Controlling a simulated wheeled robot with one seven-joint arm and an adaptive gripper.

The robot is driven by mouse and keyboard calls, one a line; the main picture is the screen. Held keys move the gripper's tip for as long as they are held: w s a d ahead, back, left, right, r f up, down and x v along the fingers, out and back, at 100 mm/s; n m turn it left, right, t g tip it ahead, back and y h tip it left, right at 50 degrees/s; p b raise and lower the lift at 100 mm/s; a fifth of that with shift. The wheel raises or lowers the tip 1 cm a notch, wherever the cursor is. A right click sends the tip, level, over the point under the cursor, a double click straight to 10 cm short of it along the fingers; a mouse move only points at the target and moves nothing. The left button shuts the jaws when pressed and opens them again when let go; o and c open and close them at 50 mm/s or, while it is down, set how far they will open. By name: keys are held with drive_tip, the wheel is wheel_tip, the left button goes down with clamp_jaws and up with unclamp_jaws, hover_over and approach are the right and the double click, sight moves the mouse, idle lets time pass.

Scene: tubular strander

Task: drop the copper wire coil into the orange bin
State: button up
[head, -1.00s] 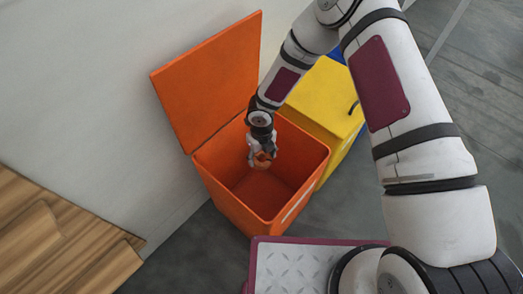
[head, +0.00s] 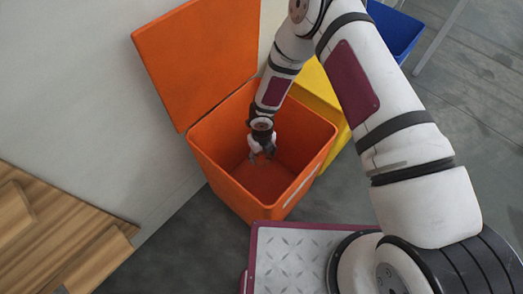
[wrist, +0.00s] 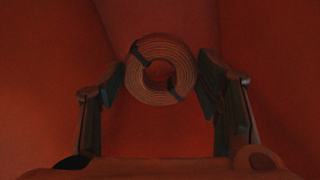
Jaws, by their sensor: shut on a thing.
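The orange bin (head: 225,170) stands with its lid (head: 196,62) open and leaning back toward the wall. My gripper (head: 262,156) points down inside the bin's opening, among its walls. In the wrist view my gripper (wrist: 162,88) is shut on the copper wire coil (wrist: 143,88), a round ring with dark ties, seen between the two fingers. Orange-red bin walls fill the view around it. In the head view the coil is hard to make out at the fingertips.
A yellow bin (head: 318,82) stands right behind the orange one, and a blue bin (head: 396,32) is farther back. A light wall (head: 70,90) is at the left, with wooden steps (head: 55,235) at lower left. Grey floor is open at the right.

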wheel_tip(320, 180, down, 11)
drive_tip(key=b, duration=0.6)
drive_tip(key=shift+r, duration=0.1)
drive_tip(key=o, duration=1.4)
drive_tip(key=shift+o, duration=0.2)
drive_tip(key=shift+r, duration=0.1)
wheel_tip(320, 180, up, 12)
